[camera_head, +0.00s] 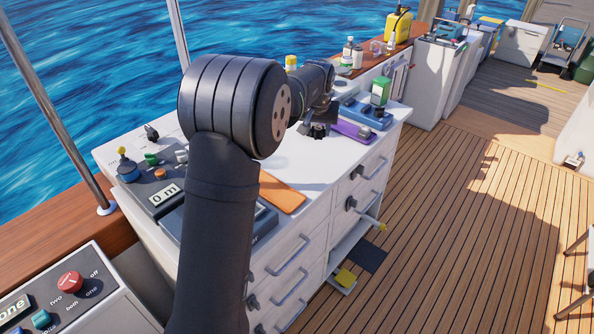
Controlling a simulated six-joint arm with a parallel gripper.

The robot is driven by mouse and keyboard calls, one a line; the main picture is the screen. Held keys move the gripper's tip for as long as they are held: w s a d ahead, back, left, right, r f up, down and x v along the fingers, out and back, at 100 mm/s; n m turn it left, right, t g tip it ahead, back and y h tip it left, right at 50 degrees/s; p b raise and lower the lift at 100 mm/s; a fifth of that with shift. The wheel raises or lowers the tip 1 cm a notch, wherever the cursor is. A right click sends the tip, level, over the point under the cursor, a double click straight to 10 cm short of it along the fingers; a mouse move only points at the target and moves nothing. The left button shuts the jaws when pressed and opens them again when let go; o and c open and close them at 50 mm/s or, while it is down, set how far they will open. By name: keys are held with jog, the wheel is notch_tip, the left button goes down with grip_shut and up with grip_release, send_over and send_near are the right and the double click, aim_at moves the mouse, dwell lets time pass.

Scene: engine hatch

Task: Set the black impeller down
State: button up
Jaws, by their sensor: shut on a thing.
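My gripper (318,130) is at the end of my dark arm, over the far right part of the white counter (290,160). It is shut on a dark thing that fits the black impeller. The held thing is small and merges with the dark fingers, so its outline is unclear. Whether it touches the counter top cannot be told. My arm covers much of the counter's middle.
An orange board (283,194) lies nearer. A control box (155,192) stands at left. White counter shows bare between board and gripper.

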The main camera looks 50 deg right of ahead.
jog(key=s+a, duration=0.6)
jog(key=s, duration=0.2)
jog(key=shift+m, duration=0.3)
jog(key=w+f, duration=0.2)
jog(key=w, duration=0.1)
jog(key=w+f, duration=0.3)
jog(key=w, duration=0.1)
jog(key=w+f, duration=0.2)
jog(key=w, duration=0.2)
jog(key=shift+w+d+f, duration=0.15)
jog(key=shift+f, duration=2.25)
jog(key=shift+f, duration=0.1)
jog(key=o, duration=1)
